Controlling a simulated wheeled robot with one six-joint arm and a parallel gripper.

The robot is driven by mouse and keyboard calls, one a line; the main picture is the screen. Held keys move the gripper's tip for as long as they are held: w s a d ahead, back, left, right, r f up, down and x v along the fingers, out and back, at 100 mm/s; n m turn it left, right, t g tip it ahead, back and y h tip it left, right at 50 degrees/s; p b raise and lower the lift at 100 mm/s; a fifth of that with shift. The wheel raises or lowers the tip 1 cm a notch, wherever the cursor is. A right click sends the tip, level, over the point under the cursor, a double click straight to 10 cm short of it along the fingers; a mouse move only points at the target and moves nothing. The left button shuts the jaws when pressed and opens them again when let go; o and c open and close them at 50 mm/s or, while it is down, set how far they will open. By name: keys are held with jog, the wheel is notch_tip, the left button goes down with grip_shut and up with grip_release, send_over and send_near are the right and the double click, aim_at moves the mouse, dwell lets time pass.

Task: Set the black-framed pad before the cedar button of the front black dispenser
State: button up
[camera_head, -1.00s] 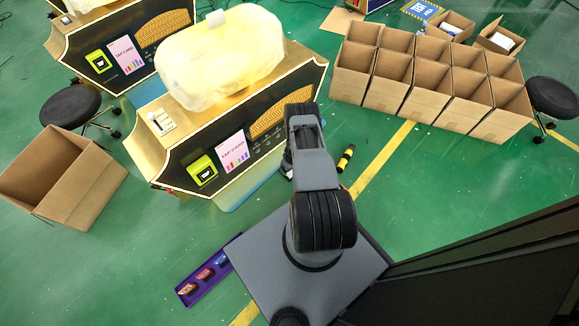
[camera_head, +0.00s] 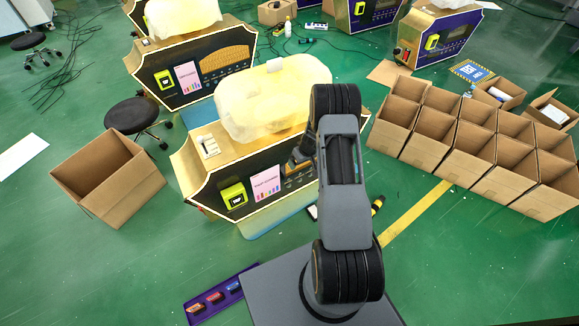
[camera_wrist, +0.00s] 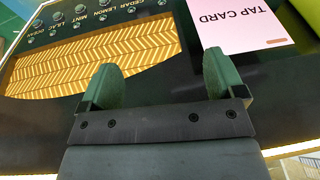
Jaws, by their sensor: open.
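The front black dispenser (camera_head: 249,209) stands at the middle of the head view, its black face towards me. My gripper (camera_head: 299,162) is at its front panel, partly hidden by my arm. In the wrist view my gripper (camera_wrist: 164,82) is open and empty, its two dark green fingers before the gold chevron panel (camera_wrist: 110,62). A small white piece with a dark edge (camera_head: 313,211), possibly the black-framed pad, lies on the floor, partly hidden by my arm.
A pink tap card sign (camera_head: 267,184) and a yellow-green reader (camera_head: 233,196) are on the dispenser's left. A yellow-black cylinder (camera_head: 377,205) lies on the floor. Open cartons (camera_head: 440,140) stand right, another box (camera_head: 108,185) left. A purple tray (camera_head: 205,312) lies below.

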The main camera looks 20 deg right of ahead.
jog(key=s+a+r, duration=0.2)
jog(key=a+r, duration=0.3)
jog(key=r, duration=0.6)
jog(key=s+a+r, duration=0.3)
jog(key=a+r, duration=0.2)
jog(key=r, duration=0.6)
jog(key=s+a+r, duration=0.3)
jog(key=s+r, duration=0.2)
jog(key=s, duration=0.4)
jog(key=s+a+r+m+h, duration=0.1)
jog(key=s+a+r, duration=0.2)
jog(key=s, duration=0.6)
jog(key=shift+a+r, duration=0.2)
jog(key=shift+r, duration=1.15)
